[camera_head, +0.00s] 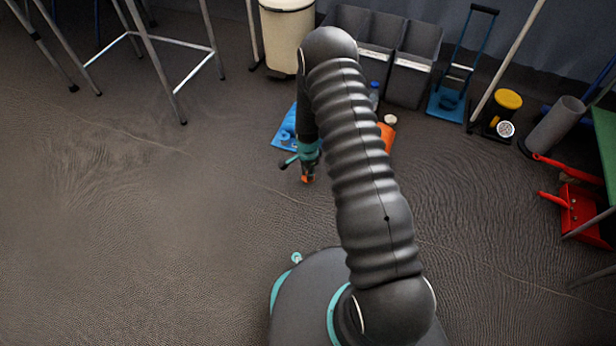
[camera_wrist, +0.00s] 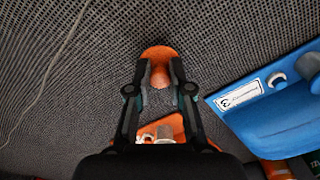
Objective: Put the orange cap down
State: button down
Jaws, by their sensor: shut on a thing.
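The orange cap (camera_wrist: 158,56) is between the fingertips of my gripper (camera_wrist: 158,76) in the wrist view. The fingers are shut on it. In the head view the orange cap (camera_head: 307,179) shows as a small orange spot just below my gripper (camera_head: 306,170), over the dark floor. I cannot tell whether the cap touches the floor.
A blue mat or tray (camera_head: 284,130) lies beyond my gripper, partly behind my arm; it also shows at the right of the wrist view (camera_wrist: 265,125). An orange item (camera_head: 387,134) lies right of my arm. Dark bins (camera_head: 415,65) stand behind.

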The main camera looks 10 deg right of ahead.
jog(key=shift+f, duration=1.2)
jog(key=shift+f, duration=0.15)
jog(key=c, duration=1.1)
grip_release()
jog(key=shift+o, duration=0.2)
